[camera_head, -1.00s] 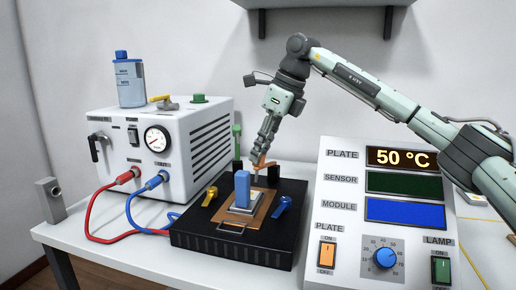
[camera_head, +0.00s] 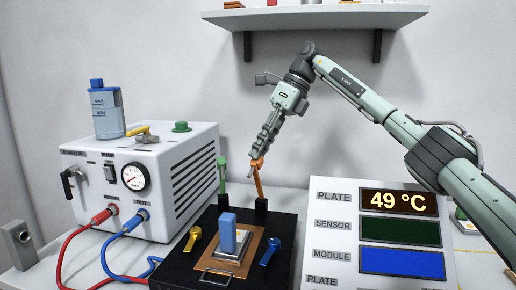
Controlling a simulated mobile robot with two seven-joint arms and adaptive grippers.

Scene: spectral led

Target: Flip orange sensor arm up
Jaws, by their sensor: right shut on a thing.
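The orange sensor arm (camera_head: 258,182) rises nearly upright from a small black mount at the back of the black plate base (camera_head: 188,262). My right gripper (camera_head: 256,161) comes down from above and is shut on the upper end of the orange arm, whose tip is partly hidden by the fingers. A green arm (camera_head: 222,168) stands upright on another mount to its left. A blue block (camera_head: 228,232) sits in the middle of the base on a copper-coloured plate. My left gripper is out of view.
A white chiller box (camera_head: 150,180) with a gauge and red and blue hoses stands at left, a blue bottle (camera_head: 106,108) on top. A control panel (camera_head: 335,195) reading 49 °C stands at right. A shelf (camera_head: 330,17) hangs above.

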